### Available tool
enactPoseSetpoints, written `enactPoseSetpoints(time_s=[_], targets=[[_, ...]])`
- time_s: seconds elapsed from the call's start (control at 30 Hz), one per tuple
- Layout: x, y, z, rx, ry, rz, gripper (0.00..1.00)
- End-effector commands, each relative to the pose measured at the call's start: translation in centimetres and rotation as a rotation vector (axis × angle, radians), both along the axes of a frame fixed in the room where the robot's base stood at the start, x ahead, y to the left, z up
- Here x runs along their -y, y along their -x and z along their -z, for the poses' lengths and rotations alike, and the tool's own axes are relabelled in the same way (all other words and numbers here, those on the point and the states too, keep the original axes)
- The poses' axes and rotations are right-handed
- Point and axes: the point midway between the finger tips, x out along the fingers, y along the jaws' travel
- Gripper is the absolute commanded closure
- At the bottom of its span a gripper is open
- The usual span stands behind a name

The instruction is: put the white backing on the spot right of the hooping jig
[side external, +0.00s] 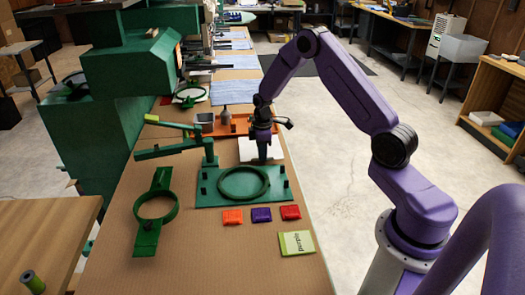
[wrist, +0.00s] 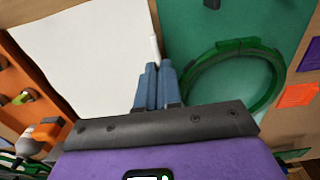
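The white backing (side external: 247,151) is a flat white sheet behind the green hooping jig (side external: 212,197) in the side view. It fills much of the left of the wrist view (wrist: 85,55). The jig, with its round green ring, shows at right there (wrist: 215,28). My gripper (side external: 263,156) points down at the backing's edge nearest the jig. In the wrist view its blue fingers (wrist: 157,68) are close together around a small upright white piece at that edge. I cannot tell whether the backing is raised off the table.
An orange tray (side external: 235,125) lies behind the backing. Orange (side external: 232,217), purple (side external: 261,215) and red (side external: 290,212) packets lie in front of the jig, with a green-yellow "purple" card (side external: 297,243). A green hoop holder (side external: 155,208) lies left. A green arm (side external: 170,150) overhangs the table.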

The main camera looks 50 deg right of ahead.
Motion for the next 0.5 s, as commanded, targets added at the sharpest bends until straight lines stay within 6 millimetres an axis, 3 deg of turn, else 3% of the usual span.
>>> enactPoseSetpoints(time_s=[0.5], targets=[[0.0, 0.0, 1.8, 0.0, 0.0, 0.001, 1.0]])
